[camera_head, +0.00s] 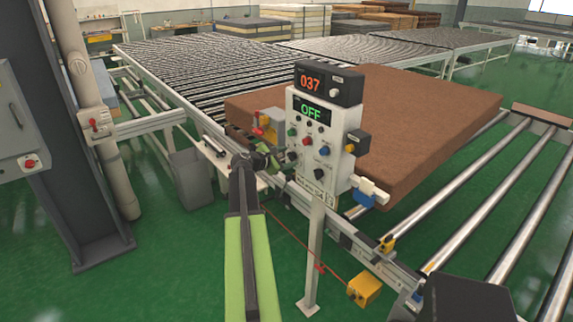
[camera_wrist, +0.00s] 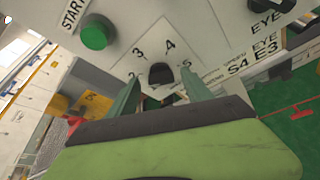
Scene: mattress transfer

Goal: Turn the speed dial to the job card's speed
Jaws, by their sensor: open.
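The control panel (camera_head: 322,150) stands on a post and its screen reads OFF. The black speed dial (camera_wrist: 160,73) is in the middle of the wrist view, with numbers 3, 4 and 5 around its top. Its pointer is too small to read. Printed text to the right of the dial reads S4 and E3 (camera_wrist: 240,68). My gripper (camera_wrist: 160,80) is open, with one green finger on each side below the dial; I cannot tell whether they touch it. In the head view my gripper (camera_head: 270,157) is at the panel's left side.
A green START button (camera_wrist: 96,33) and a black EYE knob (camera_wrist: 270,5) sit near the dial. A counter box (camera_head: 328,84) reading 037 tops the panel. A brown mattress (camera_head: 420,125) lies behind it. A grey bin (camera_head: 190,178) stands at left.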

